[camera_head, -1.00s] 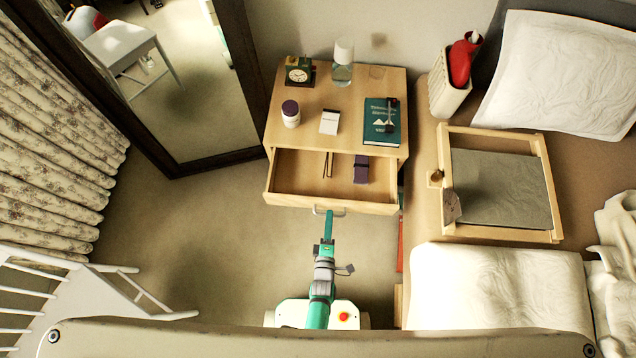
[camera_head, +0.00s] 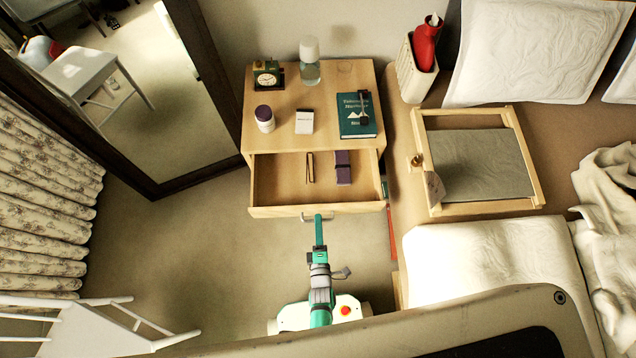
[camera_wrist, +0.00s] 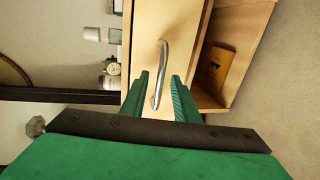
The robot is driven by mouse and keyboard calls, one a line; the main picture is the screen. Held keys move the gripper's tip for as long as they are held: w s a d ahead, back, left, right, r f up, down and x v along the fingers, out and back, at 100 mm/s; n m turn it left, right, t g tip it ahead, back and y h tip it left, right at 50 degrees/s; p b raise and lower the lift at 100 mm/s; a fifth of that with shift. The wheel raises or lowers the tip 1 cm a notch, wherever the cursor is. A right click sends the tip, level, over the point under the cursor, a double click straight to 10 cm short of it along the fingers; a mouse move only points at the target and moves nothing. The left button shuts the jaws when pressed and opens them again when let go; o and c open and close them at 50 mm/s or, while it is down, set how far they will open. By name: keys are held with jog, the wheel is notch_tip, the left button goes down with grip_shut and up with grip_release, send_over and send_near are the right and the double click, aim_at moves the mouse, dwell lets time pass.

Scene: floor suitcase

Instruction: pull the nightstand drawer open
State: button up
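The nightstand (camera_head: 285,135) stands against the wall with its wooden drawer (camera_head: 270,211) pulled well out, showing the inside. A pen-like stick (camera_head: 310,168) and a dark purple item (camera_head: 343,168) lie in the drawer. The metal bar handle (camera_wrist: 163,70) is on the drawer front. My gripper (camera_wrist: 160,76) is at the handle, its two green fingers apart on either side of the bar, with gaps showing. In the head view, my gripper (camera_head: 318,218) meets the drawer front at its middle; its fingertips are too small to tell there.
On the nightstand top are a clock (camera_head: 267,76), a bottle (camera_head: 309,65), a purple-capped jar (camera_head: 264,119), a white box (camera_head: 304,122) and a green book (camera_head: 356,115). The bed (camera_head: 480,245) is close on the right, a mirror (camera_head: 190,100) on the left.

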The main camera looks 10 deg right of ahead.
jog(key=v, duration=1.1)
dwell(0.5)
jog(key=s+a+r+m+y, duration=0.1)
jog(key=r+m, duration=0.7)
jog(key=r, duration=0.8)
jog(key=s+a+r+m+y, duration=0.1)
jog(key=r+m, duration=0.7)
jog(key=r, duration=0.9)
jog(key=shift+s+a+r+m, duration=0.2)
jog(key=shift+s+a+m, duration=0.1)
jog(key=shift+s+a, duration=0.5)
